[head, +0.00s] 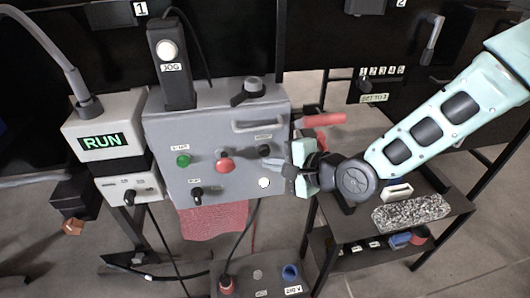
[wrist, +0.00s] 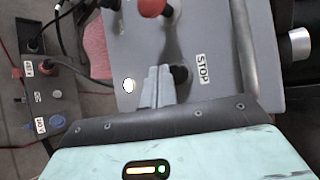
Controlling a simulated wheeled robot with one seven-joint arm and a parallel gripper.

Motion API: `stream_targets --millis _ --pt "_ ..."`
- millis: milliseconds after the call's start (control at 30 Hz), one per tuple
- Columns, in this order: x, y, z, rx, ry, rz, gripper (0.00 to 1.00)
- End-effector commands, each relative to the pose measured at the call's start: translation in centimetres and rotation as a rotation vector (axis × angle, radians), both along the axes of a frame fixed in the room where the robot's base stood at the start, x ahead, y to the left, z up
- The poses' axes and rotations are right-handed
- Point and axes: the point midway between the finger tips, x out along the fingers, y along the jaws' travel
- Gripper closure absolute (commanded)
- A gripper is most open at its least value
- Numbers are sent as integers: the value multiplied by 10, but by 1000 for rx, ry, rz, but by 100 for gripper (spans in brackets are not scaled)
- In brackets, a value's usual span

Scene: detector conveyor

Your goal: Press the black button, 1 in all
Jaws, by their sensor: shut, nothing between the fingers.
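The black button (head: 265,150) is on the front of the grey control box (head: 225,122), right of the red mushroom button (head: 225,165). In the wrist view the black button (wrist: 180,74) shows beside a label reading STOP (wrist: 201,68). My gripper (head: 268,163) is shut and empty, its fingertips in front of the box face just below the black button in the head view. In the wrist view my gripper's fingertips (wrist: 158,72) are just left of the black button, partly overlapping its edge. I cannot tell whether they touch it or the panel.
The box also bears a green button (head: 183,160), a white button (head: 264,183), a black selector (head: 196,194), a grey handle (head: 258,124) and a top knob (head: 248,90). A RUN display (head: 102,141) stands left. A shelf (head: 350,232) with parts is at right.

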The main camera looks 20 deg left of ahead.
Motion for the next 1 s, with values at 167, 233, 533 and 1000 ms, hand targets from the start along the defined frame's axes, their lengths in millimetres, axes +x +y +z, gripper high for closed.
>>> stream_targets --millis 167,233,533,1000 --pt "1 1 0 0 1 0 100" --pt "3 2 1 1 0 -1 100" --pt "7 4 0 0 0 0 100" --pt "9 6 0 0 0 0 100"
